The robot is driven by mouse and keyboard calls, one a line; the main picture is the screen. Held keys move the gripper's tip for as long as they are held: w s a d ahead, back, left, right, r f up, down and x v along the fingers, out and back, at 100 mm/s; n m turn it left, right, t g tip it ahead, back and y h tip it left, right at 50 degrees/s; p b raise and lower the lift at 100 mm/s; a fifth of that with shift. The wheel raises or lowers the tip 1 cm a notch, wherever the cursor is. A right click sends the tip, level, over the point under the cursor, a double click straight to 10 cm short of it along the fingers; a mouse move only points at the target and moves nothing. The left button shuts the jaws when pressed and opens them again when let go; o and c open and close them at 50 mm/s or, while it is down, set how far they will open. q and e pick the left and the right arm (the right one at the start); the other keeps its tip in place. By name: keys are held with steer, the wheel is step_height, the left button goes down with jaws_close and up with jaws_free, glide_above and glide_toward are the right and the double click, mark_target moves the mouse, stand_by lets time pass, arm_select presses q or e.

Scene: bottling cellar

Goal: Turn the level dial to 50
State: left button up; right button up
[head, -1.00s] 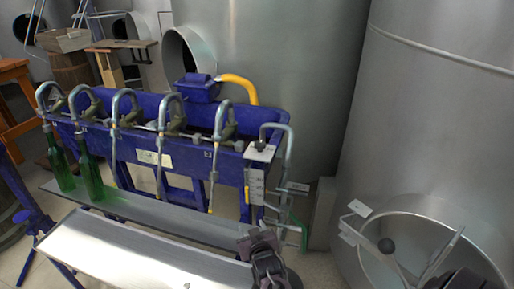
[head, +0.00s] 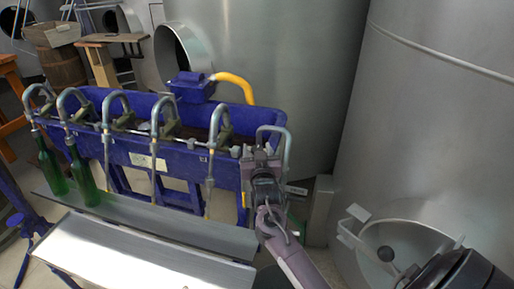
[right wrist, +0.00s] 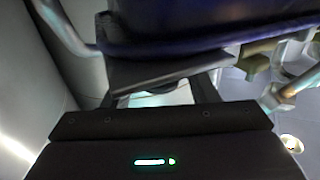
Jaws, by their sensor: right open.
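My right gripper (head: 262,160) is up at the right end of the blue bottle filler (head: 190,152). In the head view it covers the spot where the white panel with the black level dial stands, so the dial and its pointer are hidden. The right gripper is open. In the right wrist view its dark body (right wrist: 160,125) fills the bottom, and a dark flat plate shows just beyond it. I cannot tell whether anything lies between the fingers or touches them. My left gripper is not in view.
Two green bottles (head: 84,178) stand at the filler's left end. A row of bent metal spouts (head: 215,125) runs along it. A steel shelf (head: 140,250) lies in front. Large steel tanks (head: 430,130) stand behind and to the right. A round hatch (head: 400,240) is at lower right.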

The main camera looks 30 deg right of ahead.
steer(key=shift+w+d, duration=0.2)
steer(key=shift+w, duration=0.1)
steer(key=shift+s+a, duration=0.1)
steer(key=shift+c, duration=0.2)
steer(key=c, duration=0.9)
